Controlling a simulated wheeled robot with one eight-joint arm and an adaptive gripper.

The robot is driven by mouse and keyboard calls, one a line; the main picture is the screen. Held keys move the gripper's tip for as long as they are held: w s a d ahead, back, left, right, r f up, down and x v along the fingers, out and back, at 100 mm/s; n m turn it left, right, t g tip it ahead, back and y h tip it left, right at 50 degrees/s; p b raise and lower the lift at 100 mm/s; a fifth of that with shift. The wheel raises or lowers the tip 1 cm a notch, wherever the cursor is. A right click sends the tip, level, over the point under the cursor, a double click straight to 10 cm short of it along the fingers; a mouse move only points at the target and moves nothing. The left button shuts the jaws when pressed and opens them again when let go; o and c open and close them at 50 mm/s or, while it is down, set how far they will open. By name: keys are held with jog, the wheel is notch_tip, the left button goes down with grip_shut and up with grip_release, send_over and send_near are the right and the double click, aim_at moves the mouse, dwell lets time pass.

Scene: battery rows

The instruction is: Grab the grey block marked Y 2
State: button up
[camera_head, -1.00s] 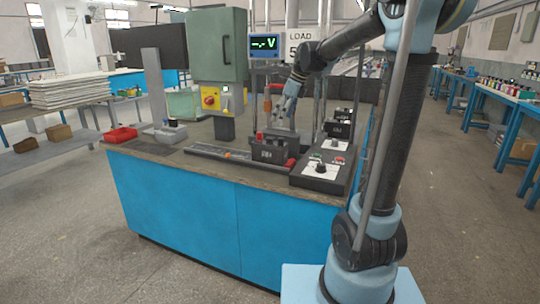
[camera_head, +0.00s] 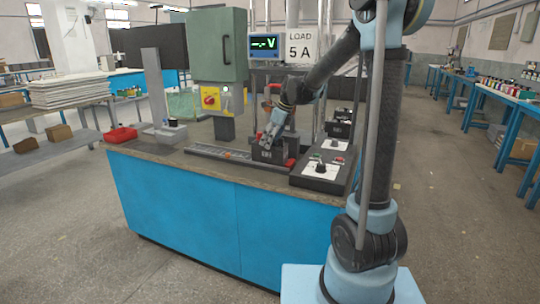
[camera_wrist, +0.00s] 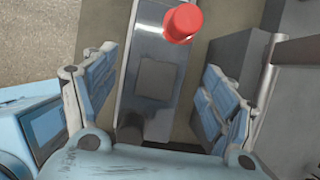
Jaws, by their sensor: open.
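In the head view my gripper (camera_head: 272,137) is low over the bench, directly at the top of a dark grey block (camera_head: 267,155) with a small white marking on its front, too small to read. In the wrist view my gripper (camera_wrist: 158,65) is open, one finger on each side of a shiny grey block top (camera_wrist: 150,110) with a darker square patch. A red round post (camera_wrist: 182,22) stands at its far end. I see no clear contact between fingers and block. No mark Y 2 is readable in either view.
A black control box (camera_head: 318,174) with a dial stands right of the block. A black rail (camera_head: 215,151) runs left of it. A red tray (camera_head: 121,135) lies at the bench's left. A green cabinet (camera_head: 217,45), a meter and a LOAD 5 A sign (camera_head: 299,47) stand behind.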

jog(key=shift+s+x, duration=0.2)
jog(key=shift+x, duration=2.4)
jog(key=shift+c, duration=0.4)
grip_shut()
